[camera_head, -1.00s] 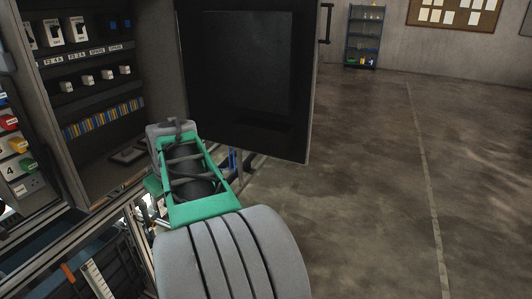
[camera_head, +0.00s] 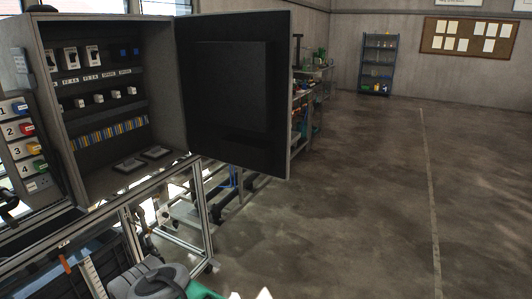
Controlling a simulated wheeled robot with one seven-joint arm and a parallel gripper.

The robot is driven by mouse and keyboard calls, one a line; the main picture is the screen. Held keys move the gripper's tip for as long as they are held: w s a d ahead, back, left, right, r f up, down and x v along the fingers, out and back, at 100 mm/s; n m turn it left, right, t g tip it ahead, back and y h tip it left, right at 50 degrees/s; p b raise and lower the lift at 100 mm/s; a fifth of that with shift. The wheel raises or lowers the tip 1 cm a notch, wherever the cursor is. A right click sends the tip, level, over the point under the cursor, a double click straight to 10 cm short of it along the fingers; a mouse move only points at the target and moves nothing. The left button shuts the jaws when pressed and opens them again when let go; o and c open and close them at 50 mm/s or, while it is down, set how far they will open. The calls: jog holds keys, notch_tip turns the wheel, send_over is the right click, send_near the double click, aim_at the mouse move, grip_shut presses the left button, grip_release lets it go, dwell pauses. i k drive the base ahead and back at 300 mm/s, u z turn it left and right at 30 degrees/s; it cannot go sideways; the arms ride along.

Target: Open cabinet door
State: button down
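The cabinet (camera_head: 107,47) is a grey box on a metal frame at the left, and its inside shows breakers, a row of coloured terminals and shelves. Its dark door (camera_head: 232,150) stands wide open, swung out to the right of the cabinet. Grey and teal parts of my arm show at the bottom edge, below and apart from the door. I cannot make out my gripper.
A panel with numbered coloured switches (camera_head: 22,130) is left of the cabinet. A cluttered workbench (camera_head: 312,85) stands behind the door. A shelf rack (camera_head: 377,62) and a cork board (camera_head: 470,37) are at the back. The floor to the right is clear.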

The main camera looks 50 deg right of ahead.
aim_at(237, 68)
jog(key=z, duration=0.8)
jog(key=i, duration=1.5)
jog(key=u, duration=0.25)
